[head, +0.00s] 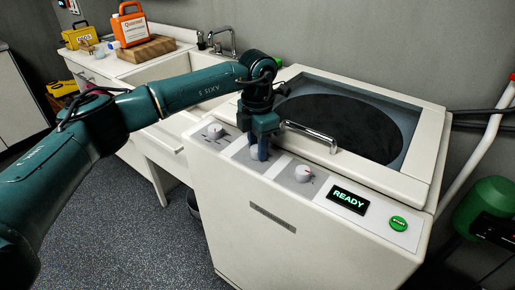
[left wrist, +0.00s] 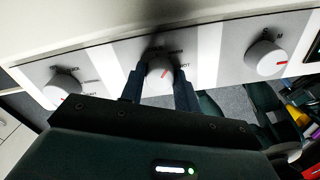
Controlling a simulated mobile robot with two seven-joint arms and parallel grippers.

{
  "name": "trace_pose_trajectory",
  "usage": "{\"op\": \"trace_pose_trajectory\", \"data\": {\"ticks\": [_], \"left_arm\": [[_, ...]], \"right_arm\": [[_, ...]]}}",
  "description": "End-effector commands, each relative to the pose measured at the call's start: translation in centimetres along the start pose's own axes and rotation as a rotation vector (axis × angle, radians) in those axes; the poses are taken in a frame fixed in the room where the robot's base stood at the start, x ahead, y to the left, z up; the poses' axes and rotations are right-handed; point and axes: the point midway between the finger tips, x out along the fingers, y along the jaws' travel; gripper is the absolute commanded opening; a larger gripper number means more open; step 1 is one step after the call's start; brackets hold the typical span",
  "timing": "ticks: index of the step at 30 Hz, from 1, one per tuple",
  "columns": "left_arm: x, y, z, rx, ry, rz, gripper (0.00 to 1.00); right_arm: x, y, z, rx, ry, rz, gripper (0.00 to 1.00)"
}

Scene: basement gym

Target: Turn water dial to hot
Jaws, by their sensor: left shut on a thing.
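The white washing machine (head: 240,215) has three white dials on its sloped front panel. My left gripper (head: 260,153) is shut on the middle dial (head: 254,152), with one finger on each side of it. The left wrist view shows this dial (left wrist: 159,73) between the dark fingers, with a red mark on its face slanting towards the right, roughly towards a label that seems to read HOT. The left dial (head: 215,131) and right dial (head: 304,173) stand free. My right gripper is out of view.
The lid handle (head: 310,135) is close to the right of my gripper. A READY display (head: 348,200) and green START button (head: 398,223) are further right. A sink counter (head: 115,66) with an orange jug (head: 130,27) stands behind on the left.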

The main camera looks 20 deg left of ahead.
Motion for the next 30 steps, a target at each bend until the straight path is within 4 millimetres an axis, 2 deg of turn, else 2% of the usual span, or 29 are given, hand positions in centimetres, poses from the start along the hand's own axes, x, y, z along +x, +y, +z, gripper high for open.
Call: {"op": "trace_pose_trajectory", "data": {"ticks": [18,30], "left_arm": [[0.01,-0.04,0.03,0.575,-0.002,0.002,0.09],[-0.09,-0.10,0.02,0.834,-0.003,0.002,0.09]], "right_arm": [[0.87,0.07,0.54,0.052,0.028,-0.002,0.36],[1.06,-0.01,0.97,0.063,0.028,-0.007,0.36]]}}
